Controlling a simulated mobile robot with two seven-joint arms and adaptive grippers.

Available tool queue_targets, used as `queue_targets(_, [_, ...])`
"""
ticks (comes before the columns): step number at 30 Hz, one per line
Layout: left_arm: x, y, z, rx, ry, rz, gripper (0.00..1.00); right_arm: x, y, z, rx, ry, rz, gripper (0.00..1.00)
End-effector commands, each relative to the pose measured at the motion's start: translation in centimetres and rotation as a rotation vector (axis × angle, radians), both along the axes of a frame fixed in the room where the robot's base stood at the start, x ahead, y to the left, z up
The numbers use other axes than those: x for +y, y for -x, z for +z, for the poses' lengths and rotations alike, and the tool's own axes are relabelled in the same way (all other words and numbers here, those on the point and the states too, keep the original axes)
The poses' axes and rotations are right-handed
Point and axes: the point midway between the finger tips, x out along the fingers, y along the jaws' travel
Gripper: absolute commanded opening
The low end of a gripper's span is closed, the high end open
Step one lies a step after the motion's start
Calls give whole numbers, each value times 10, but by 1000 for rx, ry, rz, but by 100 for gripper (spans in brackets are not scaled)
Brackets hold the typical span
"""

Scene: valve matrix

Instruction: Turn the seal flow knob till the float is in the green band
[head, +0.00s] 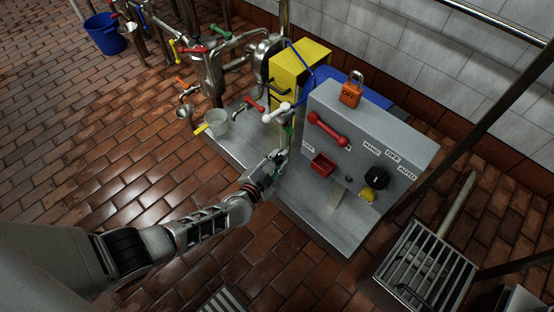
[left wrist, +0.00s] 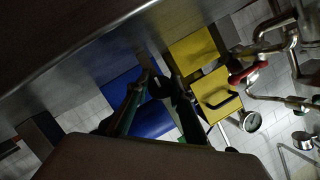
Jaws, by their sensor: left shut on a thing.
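My left gripper (head: 280,158) reaches in beside the left side of the grey control box, low behind its edge. In the left wrist view its two fingers (left wrist: 160,88) come together around a small dark piece, which I take to be the seal flow knob (left wrist: 161,86); its markings are too dark to read. In the head view the knob is hidden by the gripper and box. I cannot make out the float or its green band in either view. My right gripper is not in view.
The grey control box (head: 345,112) carries a red handle (head: 328,130), a black selector (head: 377,178) and an orange padlock (head: 351,92). A yellow housing (head: 301,62), pipes and a white-handled valve (head: 278,112) stand behind.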

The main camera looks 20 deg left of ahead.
Motion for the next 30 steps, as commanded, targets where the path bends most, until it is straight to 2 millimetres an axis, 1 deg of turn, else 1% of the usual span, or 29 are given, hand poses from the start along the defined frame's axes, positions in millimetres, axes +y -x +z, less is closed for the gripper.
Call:
queue_targets(5, [1,-1,1,32,87,-1,1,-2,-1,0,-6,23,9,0])
queue_targets(10, [2,0,0,79,214,0,1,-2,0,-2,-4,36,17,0])
queue_targets(21, [1,1,-1,185,497,-4,1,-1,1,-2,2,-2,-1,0])
queue_targets(30, [1,1,-1,241,653,-2,1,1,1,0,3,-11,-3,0])
